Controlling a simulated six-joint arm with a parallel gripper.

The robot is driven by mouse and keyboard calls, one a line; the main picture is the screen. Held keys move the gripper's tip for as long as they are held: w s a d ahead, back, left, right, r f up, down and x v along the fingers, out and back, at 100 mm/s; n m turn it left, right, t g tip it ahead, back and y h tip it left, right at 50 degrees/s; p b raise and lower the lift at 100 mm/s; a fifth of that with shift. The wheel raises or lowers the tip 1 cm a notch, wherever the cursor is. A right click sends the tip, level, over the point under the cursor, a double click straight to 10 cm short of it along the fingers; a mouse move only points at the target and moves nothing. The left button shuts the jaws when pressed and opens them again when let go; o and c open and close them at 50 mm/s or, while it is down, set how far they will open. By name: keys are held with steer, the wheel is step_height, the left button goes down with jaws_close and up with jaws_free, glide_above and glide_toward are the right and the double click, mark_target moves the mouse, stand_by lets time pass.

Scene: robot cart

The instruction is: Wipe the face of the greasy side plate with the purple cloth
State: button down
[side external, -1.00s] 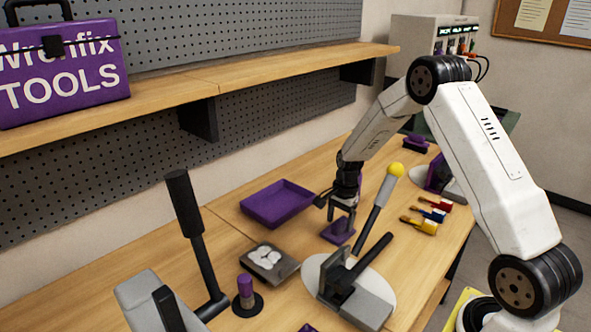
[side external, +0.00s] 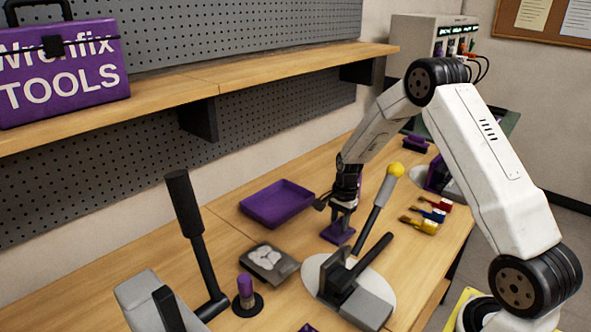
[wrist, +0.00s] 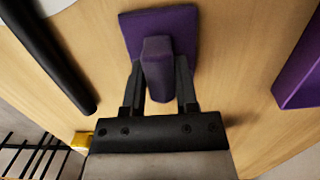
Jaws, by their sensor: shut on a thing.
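The purple cloth (side external: 337,236) lies on the bench as a flat square with a raised block on top. My gripper (side external: 345,214) points down over it and is shut on the raised block. In the wrist view the cloth (wrist: 184,30) shows with its block between the two fingers of my gripper (wrist: 158,72); it appears to rest on the wood. The side plate (side external: 284,273) is a dark grey square with pale smears on its face. It lies on the bench to the left of and nearer than the cloth, with nothing on it but the smears.
A purple tray (side external: 277,204) lies left of my gripper. A yellow-tipped lever (side external: 378,210) rises close on its right, above a grey press (side external: 350,290). A purple-capped stick (side external: 245,290) stands near the plate. Coloured clips (side external: 428,220) lie right.

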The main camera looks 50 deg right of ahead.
mark_target(338, 221)
stand_by(0.4)
steer(key=shift+r, duration=3)
steer(key=shift+a, duration=0.1)
steer(key=w+a+r, duration=0.2)
steer(key=w+a, duration=0.1)
steer(key=a, duration=0.9)
steer(key=w+a+r, duration=0.2)
steer(key=w+a, duration=0.2)
steer(key=a, duration=0.9)
steer(key=shift+r, duration=0.3)
steer(key=shift+a+f, duration=0.1)
steer(key=shift+f, duration=0.1)
